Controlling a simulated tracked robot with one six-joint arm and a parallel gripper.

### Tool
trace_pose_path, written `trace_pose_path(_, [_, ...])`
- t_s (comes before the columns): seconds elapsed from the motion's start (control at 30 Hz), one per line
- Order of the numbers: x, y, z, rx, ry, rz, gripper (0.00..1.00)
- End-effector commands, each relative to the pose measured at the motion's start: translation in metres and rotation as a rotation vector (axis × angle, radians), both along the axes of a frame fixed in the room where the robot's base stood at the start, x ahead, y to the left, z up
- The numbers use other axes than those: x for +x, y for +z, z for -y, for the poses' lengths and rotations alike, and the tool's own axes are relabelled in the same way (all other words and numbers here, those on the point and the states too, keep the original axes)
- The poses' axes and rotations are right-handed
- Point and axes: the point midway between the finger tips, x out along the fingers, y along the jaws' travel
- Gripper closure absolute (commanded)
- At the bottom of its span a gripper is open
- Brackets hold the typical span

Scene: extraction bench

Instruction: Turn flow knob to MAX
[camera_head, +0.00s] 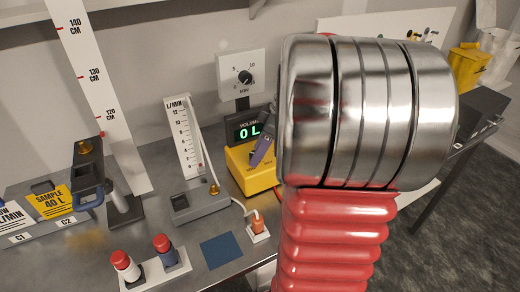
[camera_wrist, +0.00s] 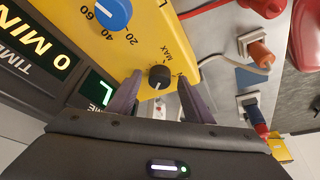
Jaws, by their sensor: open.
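The flow knob appears to be the small black knob (camera_wrist: 159,77) on the yellow unit (camera_wrist: 160,30) in the wrist view, with the word MAX printed beside it. Its pointer is too small to read surely. My gripper (camera_wrist: 160,90) is open, its two purple-grey fingers on either side of the knob in the picture; I cannot tell whether they touch it. In the head view, the yellow unit (camera_head: 260,178) stands on the bench under a green display, and a finger of my gripper (camera_head: 262,152) shows in front of it. The knob is hidden there.
A blue dial (camera_wrist: 113,14) marked 20, 40, 60 sits on the same yellow face. An orange plug (camera_wrist: 258,54) with a cable is close by. A flow gauge (camera_head: 184,140) stands left of the unit.

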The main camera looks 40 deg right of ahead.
Motion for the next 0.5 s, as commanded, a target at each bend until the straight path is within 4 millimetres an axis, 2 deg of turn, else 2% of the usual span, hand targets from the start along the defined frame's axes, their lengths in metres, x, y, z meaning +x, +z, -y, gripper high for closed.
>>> trace_pose_path(0.3, [0.0006, -0.0018, -0.0004, 0.0, 0.0, 0.0, 0.54])
trace_pose_path(0.5, [0.0005, -0.0016, -0.0002, 0.0, 0.0, 0.0, 0.68])
